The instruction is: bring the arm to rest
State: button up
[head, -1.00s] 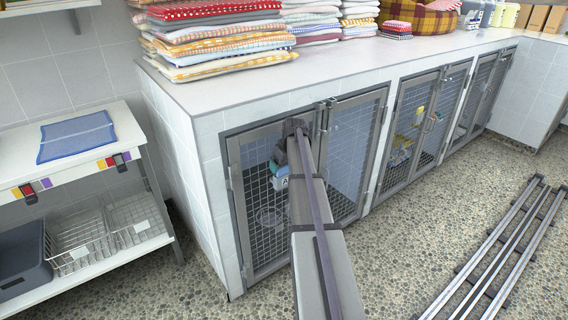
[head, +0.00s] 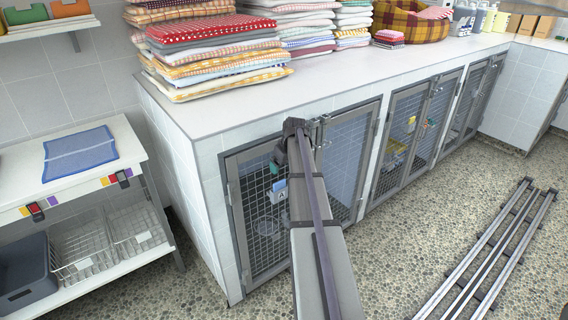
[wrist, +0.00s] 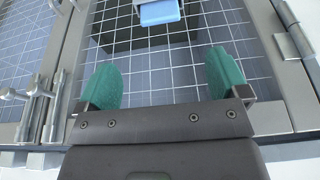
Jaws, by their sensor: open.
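My gripper (wrist: 168,82) shows in the wrist view with its two green fingertips spread wide and nothing between them. It faces the wire mesh door (wrist: 185,60) of the nearest kennel. In the head view my arm reaches to this door (head: 262,225), and one green fingertip of my gripper (head: 276,166) shows beside the mesh. A blue and white thing (wrist: 158,12) is at the mesh, ahead of the fingertips and apart from them. It also shows low beside my arm in the head view (head: 278,190).
Latches (wrist: 32,105) stand out at the door's edge. Folded towels (head: 215,50) are stacked on the counter (head: 200,115). A shelf unit (head: 130,150) at left holds a blue cloth (head: 80,153) and baskets. Rails (head: 490,250) lie on the open floor at right.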

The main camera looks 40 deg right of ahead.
jog(key=s+a+r+g+p, duration=0.1)
jog(key=s+a+r+p, duration=0.2)
jog(key=a, duration=1.1)
jog(key=s+a+r+g+p, duration=0.1)
jog(key=s+a+r+p, duration=0.2)
jog(key=s+a, duration=0.7)
jog(key=s+a+r+g+p, duration=0.1)
jog(key=s+a+r+p, duration=0.2)
jog(key=a, duration=1.4)
jog(key=s, duration=0.3)
jog(key=shift+s+a+n+p, duration=0.3)
jog(key=shift+s+a+p, duration=0.05)
jog(key=shift+a+p, duration=0.05)
